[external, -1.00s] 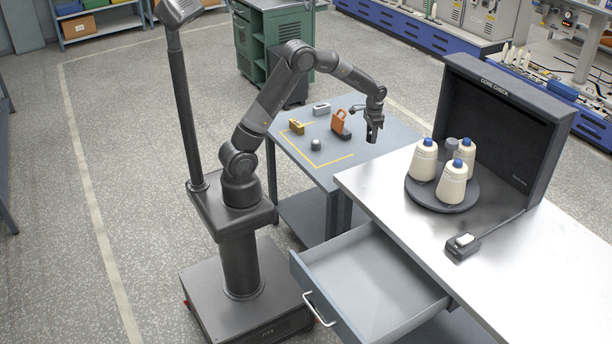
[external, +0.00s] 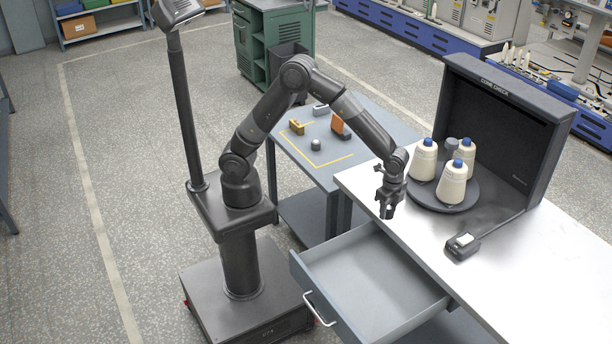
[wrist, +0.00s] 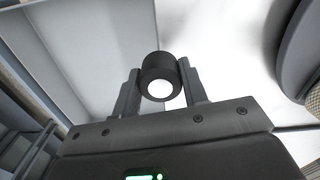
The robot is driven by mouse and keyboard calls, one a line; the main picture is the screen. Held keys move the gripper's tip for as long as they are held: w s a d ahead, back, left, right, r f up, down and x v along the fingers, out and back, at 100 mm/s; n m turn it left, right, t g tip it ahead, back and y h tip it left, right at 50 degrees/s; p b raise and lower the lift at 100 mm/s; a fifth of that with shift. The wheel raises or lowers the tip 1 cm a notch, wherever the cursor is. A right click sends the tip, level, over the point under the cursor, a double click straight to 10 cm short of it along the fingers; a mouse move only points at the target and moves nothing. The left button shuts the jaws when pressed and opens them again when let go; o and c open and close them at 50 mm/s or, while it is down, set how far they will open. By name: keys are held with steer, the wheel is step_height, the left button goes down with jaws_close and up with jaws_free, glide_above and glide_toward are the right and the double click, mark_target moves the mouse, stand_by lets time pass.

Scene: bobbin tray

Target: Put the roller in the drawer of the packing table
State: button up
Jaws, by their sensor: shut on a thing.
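My gripper (external: 388,208) is shut on the roller (wrist: 161,78), a dark short cylinder with a pale round end, which shows between the two fingers in the wrist view. In the external view the roller is hard to make out against the dark fingers. The gripper hangs over the near-left edge of the packing table (external: 518,288), close to the back of the drawer. The drawer (external: 365,282) of the packing table is pulled open and looks empty. It also shows at the left of the wrist view (wrist: 90,45).
A round dark tray (external: 418,196) with several cream cones stands right of my gripper, before a dark upright booth (external: 500,125). A small device (external: 462,247) lies on the packing table. A side table (external: 350,165) behind holds an orange-and-dark item and several small objects.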

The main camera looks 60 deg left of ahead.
steer(key=s+d+m, duration=0.3)
steer(key=s+d, duration=0.1)
steer(key=s, duration=0.5)
steer(key=s+d+m, duration=0.2)
steer(key=s+d, duration=0.2)
steer(key=s, duration=0.4)
glide_above(357, 285)
step_height(357, 285, down, 13)
steer(key=shift+f, duration=2.45)
steer(key=shift+f, duration=0.1)
steer(key=o, duration=1)
step_height(357, 285, up, 12)
steer(key=shift+r, duration=0.15)
